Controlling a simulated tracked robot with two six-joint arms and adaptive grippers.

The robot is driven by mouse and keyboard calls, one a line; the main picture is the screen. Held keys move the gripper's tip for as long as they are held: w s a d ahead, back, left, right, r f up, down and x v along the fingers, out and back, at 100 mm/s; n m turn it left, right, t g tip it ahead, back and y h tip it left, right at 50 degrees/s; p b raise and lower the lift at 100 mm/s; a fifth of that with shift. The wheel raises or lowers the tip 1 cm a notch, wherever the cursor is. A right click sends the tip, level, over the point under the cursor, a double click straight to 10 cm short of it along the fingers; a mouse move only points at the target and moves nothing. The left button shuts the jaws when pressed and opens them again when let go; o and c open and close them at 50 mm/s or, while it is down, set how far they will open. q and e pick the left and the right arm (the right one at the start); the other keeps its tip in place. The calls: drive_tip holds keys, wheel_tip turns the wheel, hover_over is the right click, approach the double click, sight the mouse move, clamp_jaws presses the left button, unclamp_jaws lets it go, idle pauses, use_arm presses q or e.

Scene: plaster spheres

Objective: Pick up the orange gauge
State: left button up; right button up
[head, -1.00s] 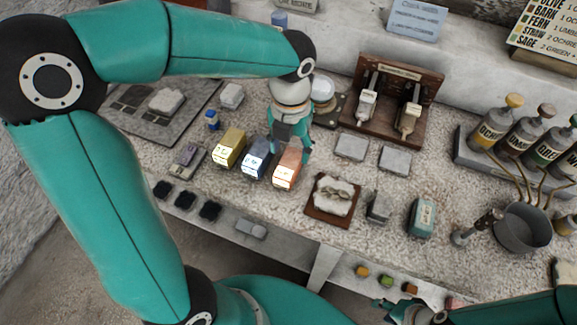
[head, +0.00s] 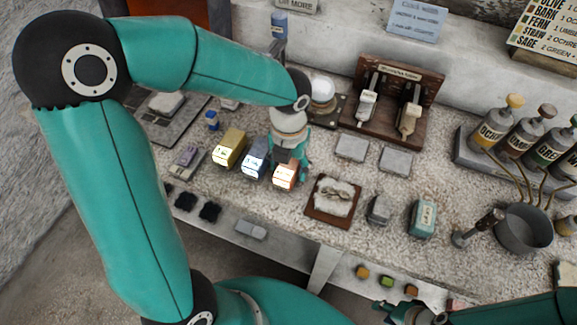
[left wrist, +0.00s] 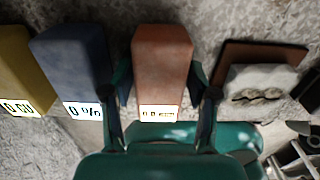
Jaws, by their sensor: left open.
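The orange gauge (head: 284,178) is a small box with a pale display. It stands on the stone bench at the right end of a row, beside the blue gauge (head: 255,160) and the yellow gauge (head: 230,148). My left gripper (head: 290,166) is over it from above and hides its rear part in the head view. In the left wrist view the orange gauge (left wrist: 162,62) lies between the two open fingers (left wrist: 163,88), one on each side. I cannot tell whether they touch it. My right gripper (head: 396,309) is low at the bottom right, apart from the gauges.
A brown tray with a pale stone piece (head: 333,195) lies just right of the orange gauge. A wooden rack (head: 385,118) stands behind it. Bottles (head: 497,125) and a grey pot (head: 523,232) are at the right. The blue gauge (left wrist: 72,65) stands close on the left.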

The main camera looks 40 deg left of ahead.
use_arm(q)
drive_tip(key=shift+f, duration=0.25)
idle(0.4)
drive_tip(key=c, duration=1)
